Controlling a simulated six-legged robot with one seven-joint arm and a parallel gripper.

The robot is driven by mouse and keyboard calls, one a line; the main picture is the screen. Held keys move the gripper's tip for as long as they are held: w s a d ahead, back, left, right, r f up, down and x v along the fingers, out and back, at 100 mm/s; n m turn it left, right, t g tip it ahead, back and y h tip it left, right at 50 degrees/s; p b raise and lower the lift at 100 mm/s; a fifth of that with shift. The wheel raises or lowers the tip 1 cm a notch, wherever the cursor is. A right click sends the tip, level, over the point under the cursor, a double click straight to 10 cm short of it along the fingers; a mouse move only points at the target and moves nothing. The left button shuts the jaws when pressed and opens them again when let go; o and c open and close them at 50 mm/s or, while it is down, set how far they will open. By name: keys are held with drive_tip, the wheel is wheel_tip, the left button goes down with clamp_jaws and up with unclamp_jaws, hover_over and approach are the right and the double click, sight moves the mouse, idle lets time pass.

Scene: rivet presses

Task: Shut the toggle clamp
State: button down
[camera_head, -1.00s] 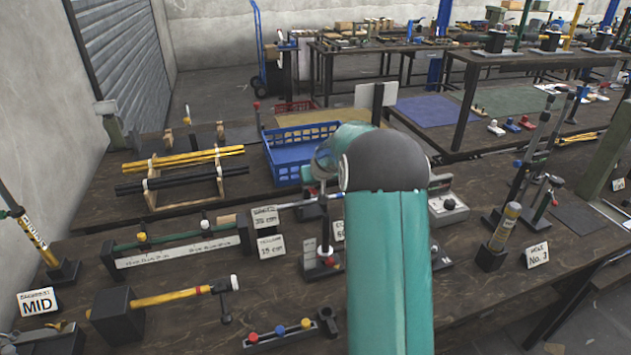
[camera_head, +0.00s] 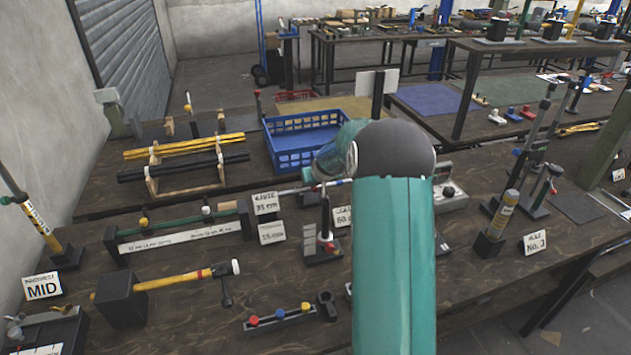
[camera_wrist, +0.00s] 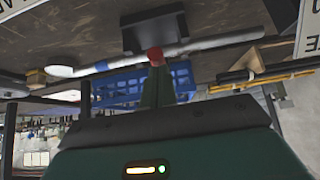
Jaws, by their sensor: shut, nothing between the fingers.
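What looks like the toggle clamp (camera_head: 322,246) stands on the near bench in the head view, left of my arm. It has a dark base, small red parts and a dark lever standing upright. My gripper is mostly hidden behind my teal arm in the head view, above and beyond the clamp. In the wrist view my gripper (camera_wrist: 158,82) is shut with nothing between its fingers. A red knob (camera_wrist: 155,57) appears right at the fingertips, in front of a dark block (camera_wrist: 165,32). I cannot tell whether the fingers touch the knob, or whether it belongs to the clamp.
A blue crate (camera_head: 290,158) stands behind the clamp. A rod rack (camera_head: 185,176) and a hammer in a black block (camera_head: 120,301) are at left. Card signs (camera_head: 271,232) stand close by the clamp. A block with coloured knobs (camera_head: 280,315) lies in front.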

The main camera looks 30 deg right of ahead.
drive_tip(key=shift+s+a+f, duration=0.1)
drive_tip(key=shift+s+f, duration=0.25)
drive_tip(key=shift+f, duration=0.4)
drive_tip(key=a+v, duration=0.2)
drive_tip(key=v, duration=1.7)
drive_tip(key=shift+s+a, duration=0.25)
drive_tip(key=s+a+r+n, duration=0.1)
drive_tip(key=s+a+r, duration=0.3)
drive_tip(key=a, duration=0.6)
drive_tip(key=s+a+n+g+y, duration=0.1)
drive_tip(key=s+a, duration=0.6)
drive_tip(key=s, duration=0.3)
drive_tip(key=s+a+r+g+y, duration=0.1)
drive_tip(key=s+a, duration=0.6)
drive_tip(key=s, duration=0.4)
drive_tip(key=shift+r+n, duration=0.2)
drive_tip(key=shift+n, duration=0.2)
